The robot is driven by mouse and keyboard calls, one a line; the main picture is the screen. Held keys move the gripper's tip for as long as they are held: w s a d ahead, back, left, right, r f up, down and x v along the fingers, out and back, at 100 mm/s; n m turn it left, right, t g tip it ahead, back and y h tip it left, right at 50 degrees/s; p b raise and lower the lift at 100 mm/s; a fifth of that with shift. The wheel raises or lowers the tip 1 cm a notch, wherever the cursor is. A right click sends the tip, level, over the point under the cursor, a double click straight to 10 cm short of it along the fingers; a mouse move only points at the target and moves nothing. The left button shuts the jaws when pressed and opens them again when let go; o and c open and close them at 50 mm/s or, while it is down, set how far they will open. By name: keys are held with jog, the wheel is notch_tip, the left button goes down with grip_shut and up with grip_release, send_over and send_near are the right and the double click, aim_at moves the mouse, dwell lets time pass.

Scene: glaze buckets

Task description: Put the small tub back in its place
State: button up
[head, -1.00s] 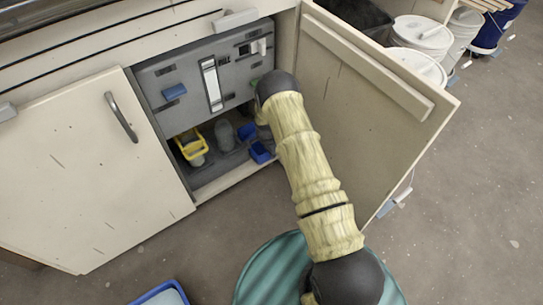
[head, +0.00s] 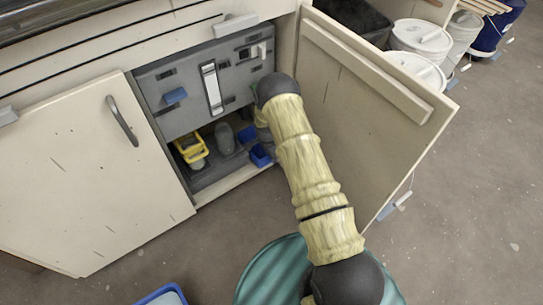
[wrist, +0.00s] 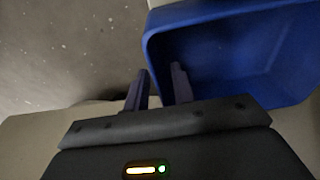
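A small blue tub (wrist: 225,50) fills the upper right of the wrist view, seen close up and from its open side. My gripper (wrist: 160,78) has its two fingers close together at the tub's near left corner, one on each side of its wall, and seems shut on it. In the head view a blue tub (head: 260,155) is low by the front of the open cabinet, beside my arm. Another blue item (head: 248,133) is just behind it. My gripper is hidden behind my arm there.
A yellow tub (head: 191,151) and a grey rounded object (head: 225,138) stand in the cabinet under a grey panel (head: 185,75). The open door (head: 375,105) bounds the right side. White buckets (head: 421,38) stand behind the door.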

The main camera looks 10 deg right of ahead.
jog(key=r+p, duration=0.1)
jog(key=r, duration=0.1)
jog(key=r+p, duration=0.1)
jog(key=r, duration=0.1)
jog(key=r+p, duration=0.1)
jog(key=r, duration=0.2)
jog(key=shift+s+a, duration=0.2)
jog(key=shift+a, duration=0.15)
jog(key=shift+f, duration=0.1)
jog(key=shift+r, duration=0.4)
jog(key=s+r+n+t, duration=0.1)
jog(key=s+r+n, duration=0.25)
jog(key=r, duration=0.65)
jog(key=s+r+n, duration=0.3)
jog(key=s+r, duration=0.2)
jog(key=r, duration=0.5)
jog(key=s+r+n, duration=0.3)
jog(key=s+r, duration=0.2)
jog(key=s, duration=0.4)
jog(key=s+r+n+t+y, duration=0.1)
jog(key=s+r+n, duration=0.3)
jog(key=s, duration=0.5)
notch_tip(320, 180, up, 2)
jog(key=shift+s+d, duration=0.25)
jog(key=shift+d, duration=0.15)
